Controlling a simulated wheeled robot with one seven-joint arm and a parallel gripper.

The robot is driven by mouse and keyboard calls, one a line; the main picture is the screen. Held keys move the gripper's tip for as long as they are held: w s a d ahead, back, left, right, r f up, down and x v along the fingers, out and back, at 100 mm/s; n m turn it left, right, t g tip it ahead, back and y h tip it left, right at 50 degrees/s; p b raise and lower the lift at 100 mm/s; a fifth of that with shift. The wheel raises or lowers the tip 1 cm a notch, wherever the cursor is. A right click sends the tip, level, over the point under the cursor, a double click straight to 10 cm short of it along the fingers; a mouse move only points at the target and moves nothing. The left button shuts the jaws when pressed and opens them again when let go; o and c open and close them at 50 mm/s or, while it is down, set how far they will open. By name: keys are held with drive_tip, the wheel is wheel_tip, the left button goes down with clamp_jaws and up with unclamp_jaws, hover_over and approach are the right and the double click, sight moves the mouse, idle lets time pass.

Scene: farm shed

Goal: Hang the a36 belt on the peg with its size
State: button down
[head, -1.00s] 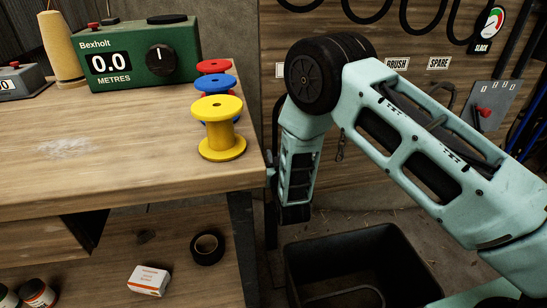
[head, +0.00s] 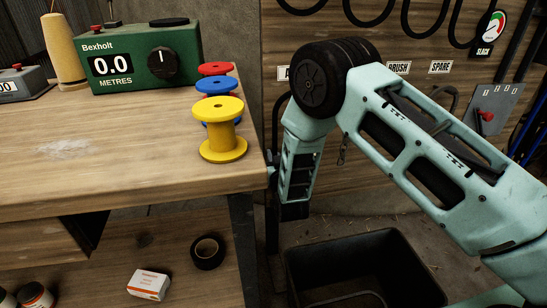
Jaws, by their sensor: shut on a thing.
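The a36 belt cannot be made out in this view. Several black belts (head: 368,20) hang in loops along the top of the wooden board on the right, cut off by the frame's upper edge. The pegs and any size marks for these loops are out of frame. My pale green arm comes in from the right, bends at a dark round joint and runs down beside the workbench's right edge. Its lower end is a dark block just above the bin. My gripper's fingers and anything between them are hidden.
A workbench (head: 120,180) fills the left, with a yellow spool (head: 221,143) near its right edge and a green metre counter (head: 145,58) behind. A black bin (head: 400,262) stands on the floor. The board carries BRUSH (head: 399,67) and SPARE (head: 441,67) labels and a slack gauge (head: 490,27).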

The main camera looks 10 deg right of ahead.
drive_tip(key=shift+f+b, duration=0.25)
drive_tip(key=shift+b, duration=0.05)
